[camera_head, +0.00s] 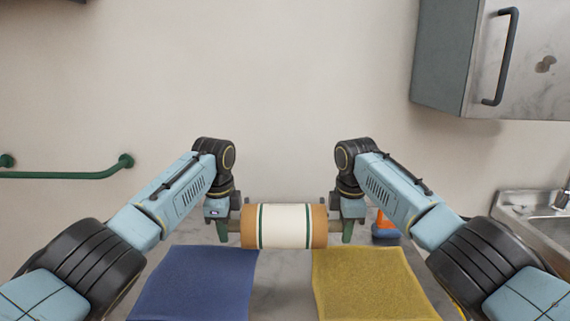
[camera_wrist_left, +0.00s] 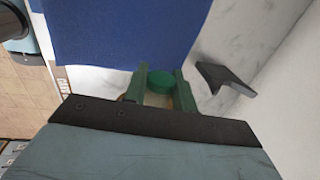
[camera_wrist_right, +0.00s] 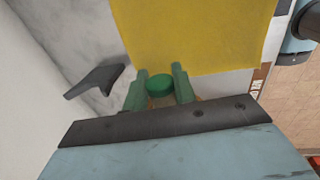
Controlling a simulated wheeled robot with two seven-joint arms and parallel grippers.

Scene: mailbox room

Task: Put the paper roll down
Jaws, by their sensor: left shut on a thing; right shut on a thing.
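The paper roll (camera_head: 284,226) is white in the middle with green stripes and orange-brown ends. It lies level between my two grippers in the head view. My left gripper (camera_head: 232,229) is shut on its left end, and my right gripper (camera_head: 340,230) is shut on its right end. In the left wrist view, the green fingers (camera_wrist_left: 160,84) flank a round green end piece. The right wrist view shows the same at the other end, between the fingers (camera_wrist_right: 160,86). Whether the roll touches the surface below cannot be told.
A blue mat (camera_head: 195,283) and a yellow mat (camera_head: 370,285) lie on the marble counter (camera_head: 283,283), with a bare strip between them. An orange and blue object (camera_head: 384,228) stands behind my right gripper. A sink (camera_head: 540,222) is at right. A cabinet (camera_head: 445,60) hangs upper right.

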